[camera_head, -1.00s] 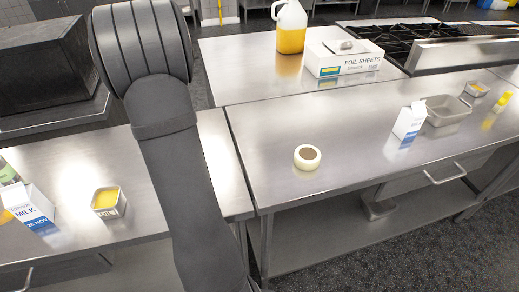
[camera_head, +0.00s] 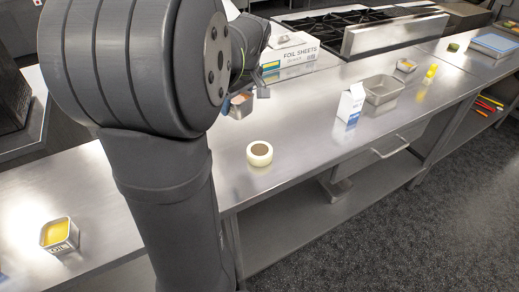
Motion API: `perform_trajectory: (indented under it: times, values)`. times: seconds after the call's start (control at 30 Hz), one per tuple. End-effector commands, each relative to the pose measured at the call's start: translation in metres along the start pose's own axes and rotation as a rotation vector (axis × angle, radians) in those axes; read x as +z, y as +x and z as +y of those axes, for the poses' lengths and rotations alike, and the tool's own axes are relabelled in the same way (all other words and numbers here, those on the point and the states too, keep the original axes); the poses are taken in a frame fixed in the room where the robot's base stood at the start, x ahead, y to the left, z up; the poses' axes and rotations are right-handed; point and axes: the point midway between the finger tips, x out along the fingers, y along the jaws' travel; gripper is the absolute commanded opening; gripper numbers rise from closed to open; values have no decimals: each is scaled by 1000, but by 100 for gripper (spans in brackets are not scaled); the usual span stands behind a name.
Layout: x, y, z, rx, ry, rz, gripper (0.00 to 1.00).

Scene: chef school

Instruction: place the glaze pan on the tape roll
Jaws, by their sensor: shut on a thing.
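The tape roll (camera_head: 259,153), a cream ring with a brown core, lies flat on the steel counter right of my arm. My gripper (camera_head: 245,100) is beyond and slightly left of the tape roll in the picture, above the counter. It is shut on a small metal pan with orange-brown contents, which I take to be the glaze pan (camera_head: 240,104). The pan is partly hidden by my arm and the fingers, and any label on it cannot be read. It is apart from the tape roll. Nothing rests on the tape roll.
A similar labelled pan of yellow contents (camera_head: 59,236) stands on the left counter. A milk carton (camera_head: 351,103), an empty steel pan (camera_head: 382,89), a small pan (camera_head: 406,65) and a yellow bottle (camera_head: 430,74) stand to the right. The foil sheets box (camera_head: 288,52) is behind. Counter around the roll is clear.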

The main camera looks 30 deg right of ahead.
Motion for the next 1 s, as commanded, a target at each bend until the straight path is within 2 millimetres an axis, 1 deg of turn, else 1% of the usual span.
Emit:
perform_trajectory:
  times: [0.03,0.07,0.1,0.17,0.2,0.3,0.4,0.53,0.63,0.73,0.87,1.0]
  values:
    - [21,-7,7,13,40,1,30]
    - [32,-10,10,20,60,1,30]
    - [47,-14,14,28,88,0,30]
    - [69,-21,19,41,129,0,30]
    - [83,-24,21,49,156,0,30]
    - [115,-33,25,69,217,0,30]
    - [140,-39,26,84,266,0,30]
    - [162,-44,25,96,308,0,30]
    - [169,-46,24,101,322,0,30]
    - [164,-38,24,100,326,-1,30]
    - [144,-15,22,98,322,-1,30]
    - [118,14,22,97,322,-2,30]
